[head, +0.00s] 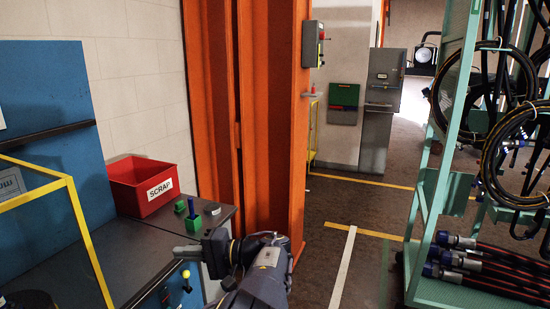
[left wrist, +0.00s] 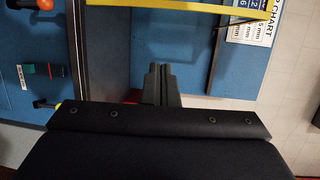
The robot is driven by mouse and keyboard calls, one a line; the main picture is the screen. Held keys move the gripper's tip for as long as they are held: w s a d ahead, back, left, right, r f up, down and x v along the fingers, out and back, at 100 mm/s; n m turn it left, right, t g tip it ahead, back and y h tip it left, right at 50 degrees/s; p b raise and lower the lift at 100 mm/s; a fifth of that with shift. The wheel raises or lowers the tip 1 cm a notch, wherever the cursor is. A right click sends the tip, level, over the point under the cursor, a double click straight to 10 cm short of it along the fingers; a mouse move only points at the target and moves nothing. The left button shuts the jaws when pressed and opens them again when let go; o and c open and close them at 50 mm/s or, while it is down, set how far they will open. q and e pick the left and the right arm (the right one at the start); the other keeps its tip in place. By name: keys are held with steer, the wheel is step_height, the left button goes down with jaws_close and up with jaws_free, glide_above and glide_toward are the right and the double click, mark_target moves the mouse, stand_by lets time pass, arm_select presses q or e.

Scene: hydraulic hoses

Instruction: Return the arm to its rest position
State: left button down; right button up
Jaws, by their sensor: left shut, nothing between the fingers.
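My left gripper (head: 188,252) comes in from the bottom of the head view. Its fingers point left, over the front edge of the dark worktop. In the left wrist view its two grey fingers (left wrist: 157,85) are together with nothing between them. My right gripper is in neither view.
A red SCRAP bin (head: 142,188) stands at the back of the dark worktop (head: 130,250), near green blocks (head: 193,215). A yellow frame (head: 82,225) rises at the left. An orange column (head: 272,110) stands behind my arm. A green rack (head: 440,165) with hoses is at right. The floor between is clear.

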arm_select(q)
steer(key=s+a+f+n+g+h, duration=0.1)
steer(key=s+a+f+g+h, duration=0.1)
steer(key=s+a+f+h, duration=0.4)
steer(key=s+a+f+g+h, duration=0.1)
steer(key=s+a+f+h, duration=0.4)
steer(key=s, duration=0.3)
steer(key=s+d+r+n+t+h, duration=0.1)
steer(key=s+d+t+h, duration=0.2)
steer(key=s, duration=0.5)
steer(key=s+d+r+n+t+h, duration=0.1)
steer(key=s+d+r+t+h, duration=0.1)
steer(key=s+d+h, duration=0.4)
steer(key=s+d+t, duration=0.1)
steer(key=s, duration=0.2)
steer(key=shift+s+d+t+h, duration=0.25)
steer(key=shift+d+t+h, duration=0.05)
steer(key=shift+d+t, duration=0.1)
steer(key=shift+s+a+r, duration=0.1)
steer(key=shift+r, duration=0.05)
